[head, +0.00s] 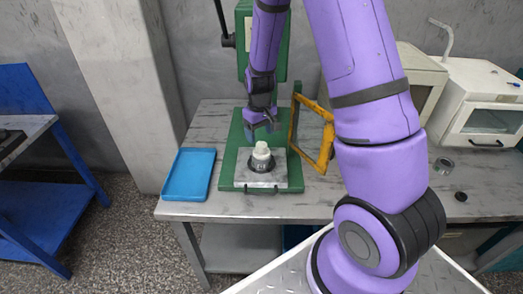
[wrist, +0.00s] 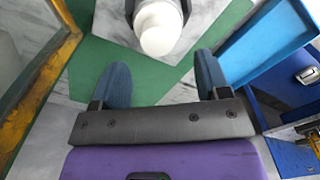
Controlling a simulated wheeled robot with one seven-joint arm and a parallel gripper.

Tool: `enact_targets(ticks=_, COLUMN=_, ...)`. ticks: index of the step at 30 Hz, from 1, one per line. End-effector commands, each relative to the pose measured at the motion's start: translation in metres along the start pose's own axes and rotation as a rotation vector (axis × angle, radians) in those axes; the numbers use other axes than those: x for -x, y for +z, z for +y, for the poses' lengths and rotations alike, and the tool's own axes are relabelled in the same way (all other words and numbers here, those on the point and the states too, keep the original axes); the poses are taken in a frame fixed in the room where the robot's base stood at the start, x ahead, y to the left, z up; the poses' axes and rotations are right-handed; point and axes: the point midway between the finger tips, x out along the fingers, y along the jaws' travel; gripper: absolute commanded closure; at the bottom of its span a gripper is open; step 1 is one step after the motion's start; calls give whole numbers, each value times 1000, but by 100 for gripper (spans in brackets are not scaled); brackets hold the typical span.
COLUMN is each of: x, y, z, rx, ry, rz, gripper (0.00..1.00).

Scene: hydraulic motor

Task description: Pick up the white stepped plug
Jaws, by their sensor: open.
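The white stepped plug (head: 261,150) stands upright in a dark round seat on the metal plate (head: 247,181) of the green press, in the head view. In the wrist view the plug (wrist: 160,28) shows at the top centre, beyond the fingertips. My gripper (head: 262,126) is just above and behind the plug in the head view. In the wrist view its two blue fingers are spread apart, with nothing between them, and the gripper (wrist: 160,75) is apart from the plug. The lower part of the plug is hidden in the seat.
A blue tray (head: 189,175) lies left of the press. A yellow frame (head: 326,141) stands close on the right of the press. The green press column (head: 242,53) rises behind my gripper. Small dark rings (head: 444,165) lie at the right of the table.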

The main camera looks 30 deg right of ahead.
Motion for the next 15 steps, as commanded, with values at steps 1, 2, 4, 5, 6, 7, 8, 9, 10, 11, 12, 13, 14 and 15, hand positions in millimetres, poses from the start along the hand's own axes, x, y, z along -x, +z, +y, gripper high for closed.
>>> enact_targets(ticks=1, x=-2, y=0, z=0, rx=0, ry=0, rz=0, gripper=31)
enact_targets(ticks=2, x=-4, y=0, z=0, rx=0, ry=0, rz=0, gripper=31)
enact_targets(ticks=4, x=-8, y=1, z=0, rx=-1, ry=0, rz=0, gripper=31)
enact_targets(ticks=5, x=-11, y=2, z=1, rx=-1, ry=0, rz=-1, gripper=31)
enact_targets(ticks=6, x=-16, y=3, z=1, rx=-1, ry=0, rz=-2, gripper=31)
enact_targets(ticks=7, x=-20, y=4, z=2, rx=-1, ry=-1, rz=-3, gripper=31)
enact_targets(ticks=8, x=-24, y=5, z=2, rx=-2, ry=-1, rz=-2, gripper=31)
enact_targets(ticks=9, x=-31, y=6, z=2, rx=-2, ry=-1, rz=-3, gripper=31)
enact_targets(ticks=10, x=-35, y=7, z=3, rx=-2, ry=-1, rz=-3, gripper=31)
enact_targets(ticks=11, x=-39, y=7, z=3, rx=-1, ry=-1, rz=-2, gripper=31)
enact_targets(ticks=12, x=-43, y=7, z=3, rx=0, ry=-1, rz=-2, gripper=31)
enact_targets(ticks=13, x=-46, y=6, z=3, rx=0, ry=-1, rz=-2, gripper=31)
enact_targets(ticks=14, x=-49, y=6, z=3, rx=0, ry=0, rz=-1, gripper=31)
enact_targets(ticks=15, x=-52, y=6, z=3, rx=-1, ry=0, rz=0, gripper=31)
